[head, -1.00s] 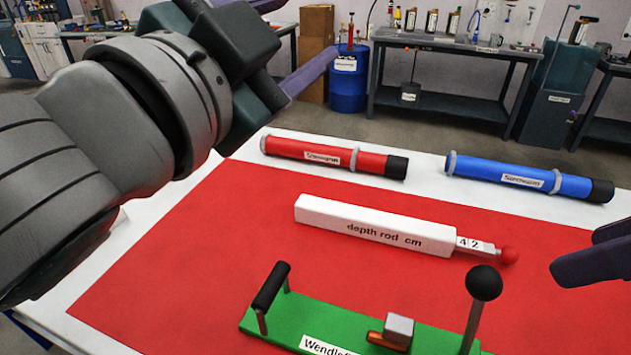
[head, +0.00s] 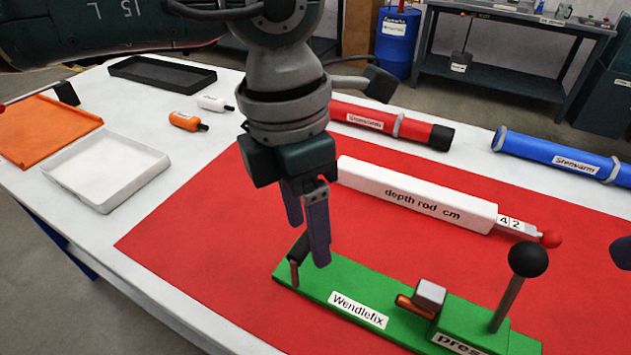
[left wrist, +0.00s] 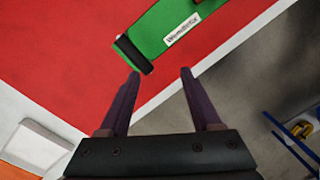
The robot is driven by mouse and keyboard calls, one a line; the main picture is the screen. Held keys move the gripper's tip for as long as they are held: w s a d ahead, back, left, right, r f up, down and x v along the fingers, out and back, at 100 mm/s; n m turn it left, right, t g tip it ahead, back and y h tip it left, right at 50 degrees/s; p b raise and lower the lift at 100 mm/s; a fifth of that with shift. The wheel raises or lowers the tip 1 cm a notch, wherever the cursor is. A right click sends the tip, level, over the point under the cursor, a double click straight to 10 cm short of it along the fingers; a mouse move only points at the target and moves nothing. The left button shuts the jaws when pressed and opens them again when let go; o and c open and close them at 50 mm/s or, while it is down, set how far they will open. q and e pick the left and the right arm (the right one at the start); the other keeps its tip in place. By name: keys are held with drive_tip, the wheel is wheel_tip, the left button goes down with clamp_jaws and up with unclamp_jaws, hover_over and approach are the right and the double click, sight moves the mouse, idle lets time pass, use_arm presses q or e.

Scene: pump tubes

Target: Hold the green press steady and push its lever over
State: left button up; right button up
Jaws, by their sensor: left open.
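The green press (head: 316,283) lies on the red mat, with a "Wendlefix" label on its base. At its left end is a black grip handle (head: 299,249), partly hidden by my left gripper; the handle also shows in the left wrist view (left wrist: 135,55). Its lever (head: 507,303), with a black ball knob (head: 528,259), stands at the right end, tilted slightly right. My left gripper (head: 308,243) points down, open and empty, at the handle. In the left wrist view its fingertips (left wrist: 160,72) appear just short of the handle. A dark tip of my right gripper (head: 622,252) shows at the right edge.
The white depth rod (head: 415,196) lies behind the press. Red (head: 385,125) and blue (head: 560,158) tubes lie farther back. A white tray (head: 107,192), an orange tray (head: 50,125) and a black tray (head: 175,75) are on the left. The red mat left of the press is clear.

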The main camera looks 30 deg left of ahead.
sight(293, 257)
use_arm(q)
drive_tip(key=shift+a+f+y, duration=0.1)
drive_tip(key=shift+a+y, duration=0.3)
drive_tip(key=shift+a, duration=0.4)
drive_tip(key=shift+a+f, duration=0.2)
drive_tip(key=shift+a, duration=0.1)
wheel_tip(293, 257, down, 10)
drive_tip(key=shift+r, duration=0.25)
clamp_jaws()
drive_tip(key=shift+d, duration=0.1)
idle(0.4)
